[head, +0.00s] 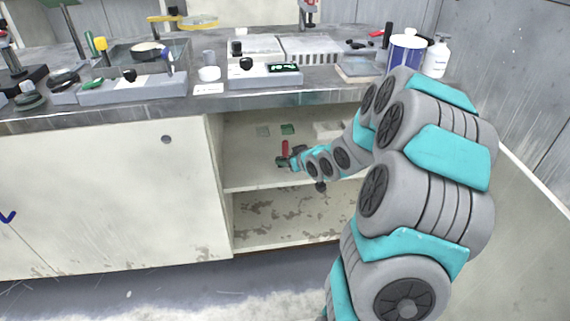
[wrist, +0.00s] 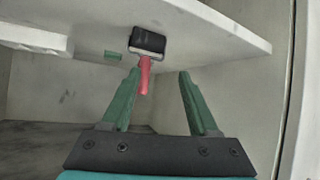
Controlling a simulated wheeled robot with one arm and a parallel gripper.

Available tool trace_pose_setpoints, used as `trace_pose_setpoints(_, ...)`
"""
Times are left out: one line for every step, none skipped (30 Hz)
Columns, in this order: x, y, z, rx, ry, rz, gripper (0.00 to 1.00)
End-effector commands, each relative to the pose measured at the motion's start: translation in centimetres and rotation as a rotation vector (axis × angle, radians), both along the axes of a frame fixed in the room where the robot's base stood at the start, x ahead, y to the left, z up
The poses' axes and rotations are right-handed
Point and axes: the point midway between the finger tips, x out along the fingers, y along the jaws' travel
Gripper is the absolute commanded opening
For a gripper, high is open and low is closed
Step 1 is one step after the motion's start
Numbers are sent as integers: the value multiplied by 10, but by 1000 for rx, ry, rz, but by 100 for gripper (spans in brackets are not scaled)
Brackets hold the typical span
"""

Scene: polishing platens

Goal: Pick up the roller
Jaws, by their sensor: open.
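The roller has a black roller head (wrist: 147,42) and a red handle (wrist: 144,76). In the wrist view the head is beyond my fingertips and the handle points towards my gripper. My gripper (wrist: 160,73) is open, with its two green fingers apart. The handle's end shows between the fingers, close to the left fingertip; I cannot tell whether they touch. In the head view my gripper (head: 293,160) reaches into the open cabinet at the upper shelf, beside the roller's red handle (head: 285,147). My gripper partly hides the roller there.
The cabinet shelf (head: 250,175) has a front edge close to my arm. The worktop (head: 130,105) above is crowded with tools and containers. The lower compartment (head: 270,215) looks empty.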

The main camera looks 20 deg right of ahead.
Motion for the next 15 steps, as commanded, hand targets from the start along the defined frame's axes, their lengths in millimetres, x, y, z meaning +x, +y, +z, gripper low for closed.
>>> trace_pose_setpoints(6, -8, -8, 19, -44, 1, 60)
trace_pose_setpoints(10, -11, -8, 29, -74, 5, 60)
trace_pose_setpoints(14, -15, -10, 41, -104, 9, 60)
trace_pose_setpoints(16, -17, -10, 48, -129, 11, 60)
trace_pose_setpoints(19, -18, -9, 55, -150, 14, 60)
trace_pose_setpoints(20, -20, -9, 62, -170, 17, 60)
trace_pose_setpoints(22, -22, -9, 66, -185, 19, 60)
trace_pose_setpoints(23, -23, -8, 71, -197, 19, 60)
trace_pose_setpoints(24, -24, -8, 75, -210, 21, 60)
trace_pose_setpoints(25, -24, -9, 77, -216, 22, 60)
trace_pose_setpoints(26, -24, -9, 79, -219, 24, 60)
trace_pose_setpoints(29, -24, -10, 80, -222, 24, 60)
trace_pose_setpoints(32, -23, -11, 81, -223, 25, 60)
trace_pose_setpoints(35, -23, -12, 82, -223, 26, 60)
trace_pose_setpoints(39, -22, -14, 81, -223, 27, 60)
